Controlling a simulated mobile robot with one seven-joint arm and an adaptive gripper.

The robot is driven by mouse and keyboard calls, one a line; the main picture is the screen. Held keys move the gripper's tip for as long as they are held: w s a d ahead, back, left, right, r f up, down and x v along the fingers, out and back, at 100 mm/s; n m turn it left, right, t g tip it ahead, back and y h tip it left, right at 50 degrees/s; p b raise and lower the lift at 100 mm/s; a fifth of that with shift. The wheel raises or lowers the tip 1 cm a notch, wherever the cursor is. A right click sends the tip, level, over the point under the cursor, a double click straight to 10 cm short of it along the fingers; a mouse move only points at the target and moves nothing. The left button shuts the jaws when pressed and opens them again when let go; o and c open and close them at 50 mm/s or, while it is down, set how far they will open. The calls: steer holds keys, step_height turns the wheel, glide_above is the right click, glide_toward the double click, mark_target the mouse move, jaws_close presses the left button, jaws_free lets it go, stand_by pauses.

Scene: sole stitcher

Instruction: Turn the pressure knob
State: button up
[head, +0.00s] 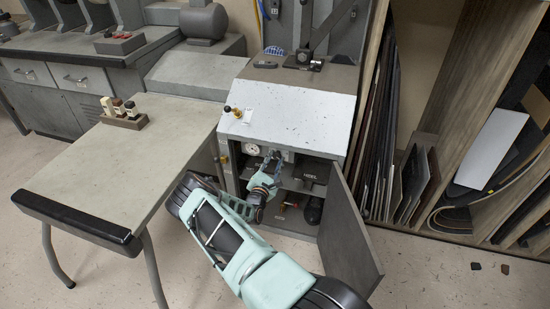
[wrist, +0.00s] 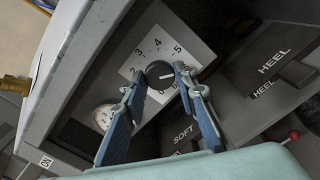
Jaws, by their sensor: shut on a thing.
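The pressure knob (wrist: 160,75) is a round black dial on a white plate (wrist: 150,45) marked with numbers, seen in the wrist view. A light pointer line on it faces right. My gripper (wrist: 160,77) has one finger on each side of the knob, and the fingertips are closed on it. In the head view my gripper (head: 274,160) reaches into the upper front of the grey machine (head: 300,118), and the knob is hidden there behind the fingers.
A round gauge (wrist: 104,116) sits left of the knob. Pedals or blocks marked HEEL (wrist: 272,62) and SOFT lie right and below. The open cabinet door (head: 345,235) stands right of my arm. A grey table (head: 110,165) is on the left.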

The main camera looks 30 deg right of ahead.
steer(key=shift+a+m+p, duration=0.1)
steer(key=shift+m+p, duration=0.35)
steer(key=shift+m, duration=0.65)
steer(key=shift+f, duration=0.1)
steer(key=o, duration=1.1)
steer(key=shift+o, duration=0.2)
steer(key=v, duration=1.2)
